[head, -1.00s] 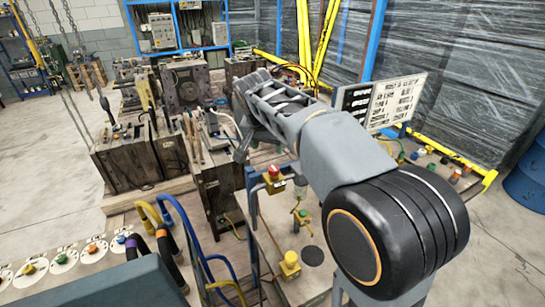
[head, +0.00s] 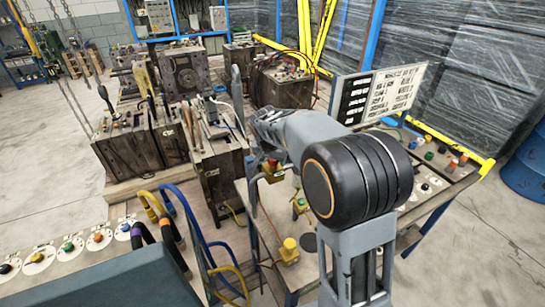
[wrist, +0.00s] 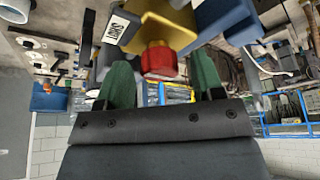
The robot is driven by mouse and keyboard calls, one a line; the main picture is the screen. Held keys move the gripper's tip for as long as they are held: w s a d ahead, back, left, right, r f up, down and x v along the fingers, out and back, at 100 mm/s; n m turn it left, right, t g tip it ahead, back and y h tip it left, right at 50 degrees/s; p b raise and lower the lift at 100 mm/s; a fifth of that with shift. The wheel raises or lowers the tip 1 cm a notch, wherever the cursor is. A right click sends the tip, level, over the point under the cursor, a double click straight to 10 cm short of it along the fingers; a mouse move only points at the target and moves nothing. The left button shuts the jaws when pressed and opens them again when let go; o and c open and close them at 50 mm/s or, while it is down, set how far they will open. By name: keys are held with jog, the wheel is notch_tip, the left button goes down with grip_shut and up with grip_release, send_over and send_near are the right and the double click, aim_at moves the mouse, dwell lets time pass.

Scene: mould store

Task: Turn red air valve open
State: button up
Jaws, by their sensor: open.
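The red valve knob (wrist: 159,61) sits on a yellow body (wrist: 170,28) in the wrist view, with a white label reading SHUT (wrist: 122,27) beside it. My gripper (wrist: 162,68) is open, its two green fingers on either side of the red knob with gaps visible. The knob is between or just beyond the fingertips; exact depth is hard to tell. In the head view the valve's yellow part (head: 274,177) shows below my arm, and its red top is mostly covered. My gripper's fingers are hidden there by the arm.
A yellow knob (head: 289,250) and a green-and-yellow fitting (head: 300,205) stand on the bench near the valve. Blue and yellow hoses (head: 190,225) curve at the left. A sign board (head: 380,95) stands behind my arm. Heavy moulds (head: 130,150) fill the left.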

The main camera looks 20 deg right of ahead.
jog(key=shift+c, duration=0.2)
jog(key=c, duration=0.9)
jog(key=shift+o, duration=0.2)
jog(key=n, duration=0.2)
jog(key=n+t+y+b, duration=0.1)
jog(key=n, duration=0.2)
jog(key=shift+d+y, duration=0.15)
jog(key=shift+y, duration=0.15)
jog(key=n+y+b, duration=0.1)
jog(key=n+b, duration=0.1)
jog(key=n, duration=0.2)
jog(key=shift+f+y, duration=0.1)
jog(key=shift+y, duration=0.3)
jog(key=n+y+b, duration=0.1)
jog(key=n, duration=0.1)
jog(key=n+b, duration=0.1)
jog(key=n, duration=0.2)
jog(key=shift+d+g+y, duration=0.1)
jog(key=shift+g+y, duration=0.3)
jog(key=shift+w+n+g+y+b, duration=0.1)
jog(key=shift+n+g+y+b, duration=0.5)
jog(key=shift+n, duration=1.3)
